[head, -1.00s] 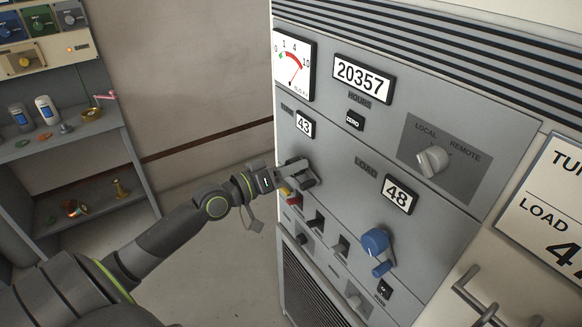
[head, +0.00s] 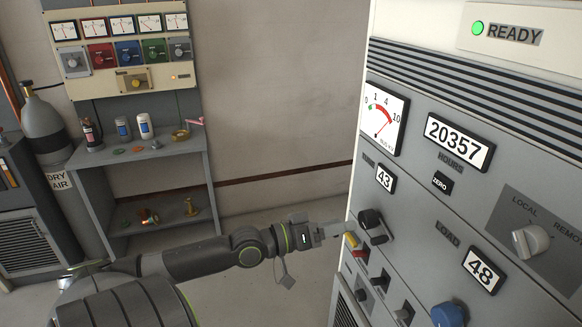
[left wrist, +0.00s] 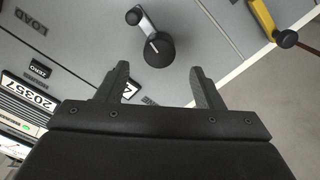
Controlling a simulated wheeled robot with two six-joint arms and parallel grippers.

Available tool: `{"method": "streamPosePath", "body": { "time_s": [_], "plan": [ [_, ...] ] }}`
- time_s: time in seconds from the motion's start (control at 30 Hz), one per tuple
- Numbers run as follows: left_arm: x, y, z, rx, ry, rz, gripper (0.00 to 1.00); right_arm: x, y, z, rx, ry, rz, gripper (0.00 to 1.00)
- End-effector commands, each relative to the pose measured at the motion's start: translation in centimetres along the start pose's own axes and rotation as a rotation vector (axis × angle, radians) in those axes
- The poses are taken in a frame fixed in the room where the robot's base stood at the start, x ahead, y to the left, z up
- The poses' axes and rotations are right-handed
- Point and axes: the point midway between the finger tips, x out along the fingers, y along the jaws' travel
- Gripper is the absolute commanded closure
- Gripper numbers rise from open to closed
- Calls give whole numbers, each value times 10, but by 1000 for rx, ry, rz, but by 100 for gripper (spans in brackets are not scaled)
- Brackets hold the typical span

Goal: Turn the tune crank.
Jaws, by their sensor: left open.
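The tune crank (head: 371,218) is a dark crank on the grey rack front, below the counter reading 43 (head: 385,178). In the left wrist view its round black hub (left wrist: 159,50) lies ahead, between and beyond the fingertips, with a light arm running up to a black knob (left wrist: 134,16). My left gripper (head: 338,229) is just left of the crank in the head view. Its two fingers (left wrist: 159,72) are spread in the left wrist view, with nothing between them and a gap to the crank. My right gripper is out of view.
A yellow lever (left wrist: 262,16) with a black knob sits near the rack edge, close to the crank. A blue knob (head: 447,315) and a 48 counter (head: 484,270) are lower right. A shelf (head: 150,157) stands left, with open floor between.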

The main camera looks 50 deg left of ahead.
Motion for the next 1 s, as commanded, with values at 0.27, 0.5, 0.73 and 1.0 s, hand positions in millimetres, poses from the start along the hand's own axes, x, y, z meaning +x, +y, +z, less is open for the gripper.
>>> {"method": "streamPosePath", "body": {
  "time_s": [0.27,0.5,0.73,1.0],
  "plan": [
    [-40,0,1,2,-6,-3,39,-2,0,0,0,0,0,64],
    [-71,0,0,1,-6,-4,39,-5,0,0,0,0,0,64],
    [-95,0,0,0,-3,-4,39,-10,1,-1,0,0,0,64],
    [-106,0,0,-2,0,1,39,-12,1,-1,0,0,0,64]
  ]
}}
